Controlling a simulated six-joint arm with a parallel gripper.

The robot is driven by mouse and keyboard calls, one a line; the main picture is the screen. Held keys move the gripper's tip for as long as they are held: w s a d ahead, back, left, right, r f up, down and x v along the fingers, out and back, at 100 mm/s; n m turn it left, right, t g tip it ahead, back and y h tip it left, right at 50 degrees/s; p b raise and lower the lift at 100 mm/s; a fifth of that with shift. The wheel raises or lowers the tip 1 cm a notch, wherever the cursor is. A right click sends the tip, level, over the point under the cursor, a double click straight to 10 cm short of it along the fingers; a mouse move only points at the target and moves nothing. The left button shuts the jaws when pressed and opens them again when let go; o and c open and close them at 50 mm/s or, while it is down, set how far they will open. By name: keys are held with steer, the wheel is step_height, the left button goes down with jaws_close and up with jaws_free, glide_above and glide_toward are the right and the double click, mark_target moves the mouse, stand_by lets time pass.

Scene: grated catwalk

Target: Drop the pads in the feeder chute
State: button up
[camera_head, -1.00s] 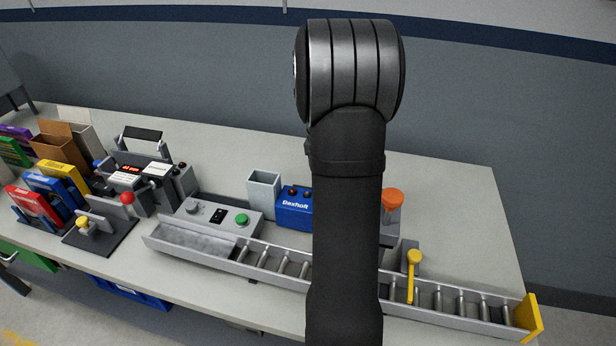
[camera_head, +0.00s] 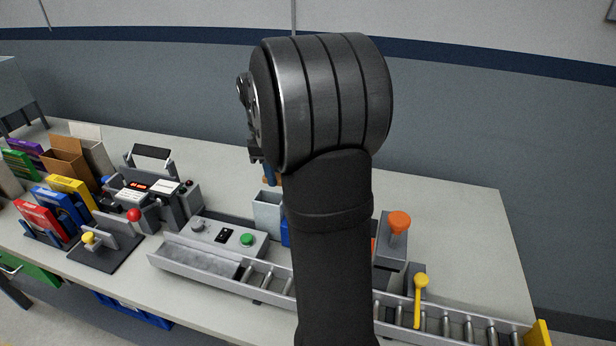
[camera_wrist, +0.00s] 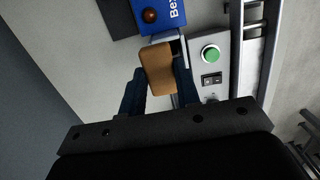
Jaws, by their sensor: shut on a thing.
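My gripper (camera_wrist: 160,82) is shut on a tan-brown rectangular pad (camera_wrist: 158,68), held between two dark blue fingers in the wrist view. In the head view the gripper is mostly hidden behind my arm. An open-topped grey chute-like box (camera_head: 267,212) stands behind the control panel, left of my arm; its rim shows partly behind the pad in the wrist view (camera_wrist: 163,37). The pad appears above or beside this box; the gap cannot be judged. No other pads are clearly visible.
A blue unit (camera_wrist: 163,13) stands beside the grey box. A control panel with a green button (camera_head: 247,239) and a roller conveyor (camera_head: 205,267) lie in front. Coloured cartons (camera_head: 72,192) and a labelled device (camera_head: 150,190) stand left. The bench's back right is clear.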

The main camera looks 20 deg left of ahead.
steer(key=shift+s+a+r, duration=0.3)
steer(key=shift+s+a, duration=0.25)
steer(key=shift+a, duration=0.25)
steer(key=shift+f, duration=2.25)
steer(key=o, duration=1.5)
steer(key=shift+r, duration=0.15)
steer(key=shift+r, duration=2.9)
steer(key=shift+f, duration=0.1)
